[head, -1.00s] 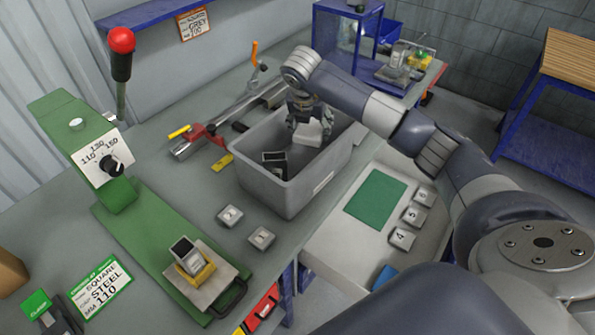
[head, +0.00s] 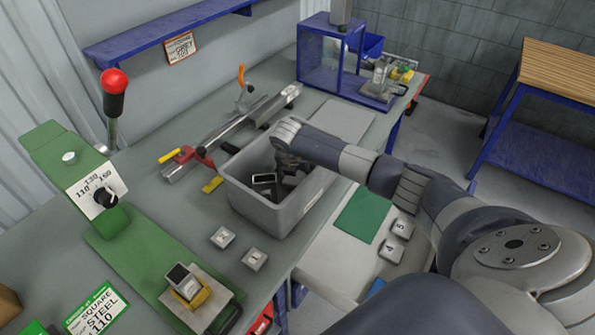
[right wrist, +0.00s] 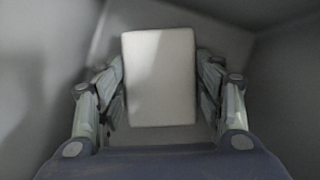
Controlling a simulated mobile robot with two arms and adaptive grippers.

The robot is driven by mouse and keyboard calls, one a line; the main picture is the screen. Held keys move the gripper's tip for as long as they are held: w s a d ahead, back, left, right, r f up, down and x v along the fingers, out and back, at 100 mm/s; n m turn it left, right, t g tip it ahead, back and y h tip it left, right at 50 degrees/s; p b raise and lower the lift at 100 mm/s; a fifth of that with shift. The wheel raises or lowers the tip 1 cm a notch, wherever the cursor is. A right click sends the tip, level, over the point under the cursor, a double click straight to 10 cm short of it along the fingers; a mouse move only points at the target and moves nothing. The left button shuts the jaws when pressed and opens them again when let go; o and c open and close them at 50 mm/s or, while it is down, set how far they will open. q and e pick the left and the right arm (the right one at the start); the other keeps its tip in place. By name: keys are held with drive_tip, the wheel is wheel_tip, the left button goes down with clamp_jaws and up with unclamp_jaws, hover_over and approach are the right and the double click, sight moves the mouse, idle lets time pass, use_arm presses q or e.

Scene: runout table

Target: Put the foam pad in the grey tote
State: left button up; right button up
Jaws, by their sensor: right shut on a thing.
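The grey tote (head: 258,212) stands on the bench in the middle of the head view. Dark square tube pieces (head: 265,181) lie in it. My right gripper (head: 287,172) reaches down inside the tote. In the right wrist view it is shut on the foam pad (right wrist: 159,78), a pale, rounded rectangular block between the fingers, with grey tote walls around it. In the head view the pad is hidden behind my gripper and the tote wall, so I cannot tell whether it touches the floor. My left gripper is not in view.
A green press with a red-knobbed lever (head: 113,82) stands at the left. Two small grey blocks (head: 222,237) sit in front of the tote. A long rail with a red clamp (head: 196,160) lies behind it. A green mat (head: 362,214) and numbered blocks lie to the right.

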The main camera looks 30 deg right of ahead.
sight(295, 179)
drive_tip(key=shift+f, duration=0.1)
drive_tip(key=o, duration=0.7)
drive_tip(key=shift+r, duration=0.25)
drive_tip(key=shift+a+r, duration=0.1)
drive_tip(key=shift+r, duration=0.1)
drive_tip(key=b+v, duration=0.2)
drive_tip(key=v, duration=0.3)
drive_tip(key=shift+s+a+r, duration=0.15)
drive_tip(key=shift+s+r, duration=0.05)
drive_tip(key=shift+r, duration=0.1)
drive_tip(key=shift+s+a+r, duration=0.15)
drive_tip(key=shift+r, duration=0.4)
